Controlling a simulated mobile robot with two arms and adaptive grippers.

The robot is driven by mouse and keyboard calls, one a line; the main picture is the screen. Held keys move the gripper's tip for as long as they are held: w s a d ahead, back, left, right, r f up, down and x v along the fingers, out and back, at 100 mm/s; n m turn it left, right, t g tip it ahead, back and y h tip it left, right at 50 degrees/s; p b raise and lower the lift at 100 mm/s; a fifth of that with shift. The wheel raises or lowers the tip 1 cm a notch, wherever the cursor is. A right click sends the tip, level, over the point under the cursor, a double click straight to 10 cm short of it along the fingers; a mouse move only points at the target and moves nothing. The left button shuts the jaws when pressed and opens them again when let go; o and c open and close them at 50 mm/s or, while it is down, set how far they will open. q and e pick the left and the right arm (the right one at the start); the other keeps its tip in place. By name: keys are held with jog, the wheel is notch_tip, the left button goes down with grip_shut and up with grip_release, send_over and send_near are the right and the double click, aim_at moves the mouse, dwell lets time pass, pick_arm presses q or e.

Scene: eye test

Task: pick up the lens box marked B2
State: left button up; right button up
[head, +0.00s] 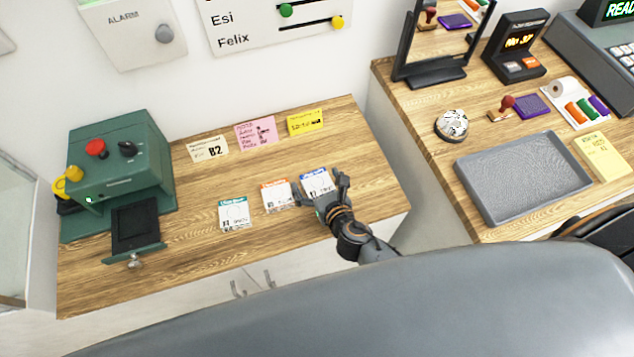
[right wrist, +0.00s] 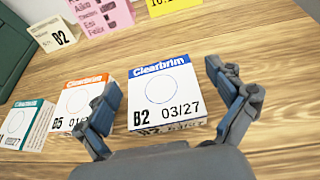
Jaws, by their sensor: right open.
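The lens box marked B2 (right wrist: 163,85) is white with a blue "Clearbrim" stripe, a circle and the date 03/27. It lies flat on the wooden counter and also shows in the head view (head: 315,179), rightmost of three boxes. My right gripper (head: 322,188) is open at this box; in the right wrist view (right wrist: 166,88) one finger is on each side of it, not closed on it. Left of it lie an orange-striped box marked B5 (right wrist: 80,100) and a teal-striped box (right wrist: 24,124), also in the head view (head: 233,213). My left gripper is out of view.
Cards stand behind the boxes: a cream one reading B2 (head: 208,149), a pink one (head: 256,134) and a yellow one (head: 305,122). A green machine (head: 118,155) stands at left. A separate desk at right holds a grey tray (head: 525,175). The counter's front is mostly clear.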

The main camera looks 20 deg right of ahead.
jog(key=shift+s, duration=0.1)
jog(key=c, duration=1.2)
jog(key=shift+c, duration=0.2)
